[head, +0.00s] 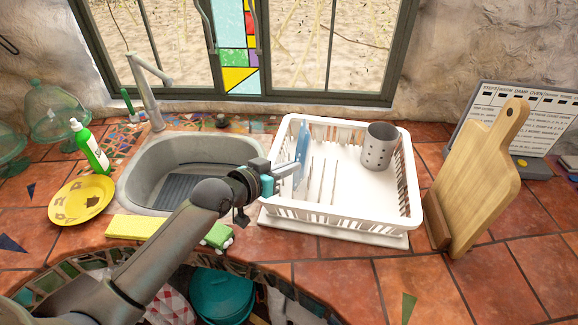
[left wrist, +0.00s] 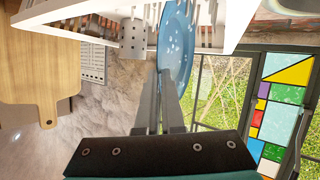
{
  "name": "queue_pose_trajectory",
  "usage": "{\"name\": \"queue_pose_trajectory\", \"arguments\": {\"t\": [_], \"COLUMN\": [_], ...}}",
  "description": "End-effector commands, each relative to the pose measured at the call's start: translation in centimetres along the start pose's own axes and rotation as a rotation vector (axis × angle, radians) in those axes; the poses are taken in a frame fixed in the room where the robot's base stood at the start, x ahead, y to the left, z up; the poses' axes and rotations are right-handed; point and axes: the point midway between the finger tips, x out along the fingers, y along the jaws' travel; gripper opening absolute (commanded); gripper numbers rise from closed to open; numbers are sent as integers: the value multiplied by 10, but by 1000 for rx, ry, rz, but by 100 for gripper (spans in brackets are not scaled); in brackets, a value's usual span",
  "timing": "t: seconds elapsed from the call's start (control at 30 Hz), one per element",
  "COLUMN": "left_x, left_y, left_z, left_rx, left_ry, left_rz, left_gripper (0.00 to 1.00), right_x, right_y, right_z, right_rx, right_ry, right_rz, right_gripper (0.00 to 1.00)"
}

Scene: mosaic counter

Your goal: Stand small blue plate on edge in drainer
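The small blue plate (head: 301,146) stands upright on edge inside the left part of the white drainer (head: 345,223). My left gripper (head: 291,170) reaches over the drainer's left side to the plate's near edge. In the left wrist view the picture is upside down, and the blue plate (left wrist: 178,48) shows at the fingertips, with its rim between the two grey fingers (left wrist: 161,88). The fingers look closed on it. The plate's lower edge is partly hidden by the drainer wall in the head view. My right gripper is not in view.
A metal cutlery cup (head: 379,147) stands in the drainer's back right. Wooden boards (head: 478,180) stand to the right. The sink (head: 155,160), yellow plate (head: 80,200), green bottle (head: 90,147) and yellow sponge cloth (head: 135,227) are left. The drainer's middle is free.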

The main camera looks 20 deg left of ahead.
Motion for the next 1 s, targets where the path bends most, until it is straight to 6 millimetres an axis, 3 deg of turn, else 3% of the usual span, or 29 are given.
{"name": "queue_pose_trajectory", "arguments": {"t": [0.03, 0.37, 0.53, 0.87, 1.0], "left_x": [0, 0, 0, 0, 0], "left_y": [0, 0, 0, 0, 0], "left_z": [-2, -1, 0, 0, 0], "left_rx": [1, 0, 0, 0, 0], "left_ry": [4, 2, 1, -1, 0], "left_rz": [0, 0, 0, 0, 0], "left_gripper": [0, 39, 39, 76, 77], "right_x": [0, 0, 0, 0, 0], "right_y": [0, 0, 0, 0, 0], "right_z": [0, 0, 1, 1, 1], "right_rx": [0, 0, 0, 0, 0], "right_ry": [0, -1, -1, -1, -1], "right_rz": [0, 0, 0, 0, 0], "right_gripper": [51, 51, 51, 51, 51]}}
